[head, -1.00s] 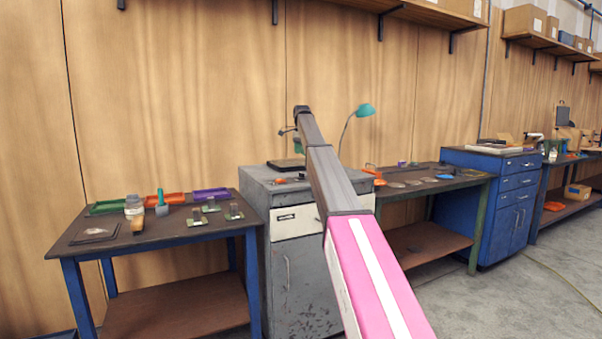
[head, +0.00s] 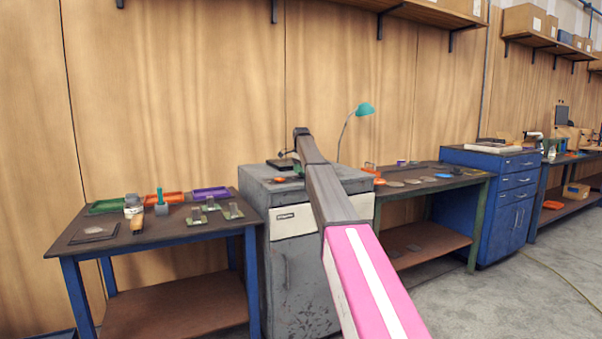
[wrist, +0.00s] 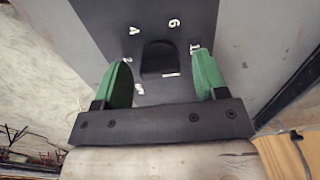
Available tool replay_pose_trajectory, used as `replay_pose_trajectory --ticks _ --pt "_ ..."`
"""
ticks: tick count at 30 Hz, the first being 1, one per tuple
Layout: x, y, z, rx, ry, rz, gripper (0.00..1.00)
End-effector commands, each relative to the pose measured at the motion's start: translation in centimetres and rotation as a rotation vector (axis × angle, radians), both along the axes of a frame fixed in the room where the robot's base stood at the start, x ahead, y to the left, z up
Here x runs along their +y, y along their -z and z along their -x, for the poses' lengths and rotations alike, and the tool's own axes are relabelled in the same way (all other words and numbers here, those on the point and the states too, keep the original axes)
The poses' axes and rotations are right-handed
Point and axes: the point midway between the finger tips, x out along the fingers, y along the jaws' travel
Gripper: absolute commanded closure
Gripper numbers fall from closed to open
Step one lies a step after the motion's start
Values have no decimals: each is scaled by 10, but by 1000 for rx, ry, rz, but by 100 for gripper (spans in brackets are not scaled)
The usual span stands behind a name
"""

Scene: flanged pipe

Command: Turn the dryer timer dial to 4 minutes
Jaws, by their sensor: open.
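The black timer dial (wrist: 158,60) shows in the wrist view on a dark panel (wrist: 112,12). White numbers surround it, including a 6 above it and what looks like a 4 at upper left; others are blurred or partly covered. My gripper (wrist: 165,78) is open, with one green finger on each side of the dial. I cannot tell whether either finger touches it. In the head view, my arm reaches over a worn grey cabinet (head: 290,225); the dial cannot be made out there.
A table with trays and small parts (head: 85,240) stands left of the cabinet. A bench (head: 465,182) with flat discs and a blue drawer cabinet (head: 520,215) stand to the right. A teal lamp (head: 364,109) rises behind my arm.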

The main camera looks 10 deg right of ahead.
Motion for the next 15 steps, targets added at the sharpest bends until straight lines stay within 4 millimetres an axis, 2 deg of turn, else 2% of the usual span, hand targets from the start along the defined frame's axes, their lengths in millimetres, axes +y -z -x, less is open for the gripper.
replay_pose_trajectory --ticks 1,2,3,6,15 --pt "0 0 0 0 0 0 34" --pt "0 0 0 0 0 0 41" --pt "0 0 0 0 0 0 54" --pt "0 0 0 0 0 0 84" --pt "0 -1 0 0 -19 0 83"
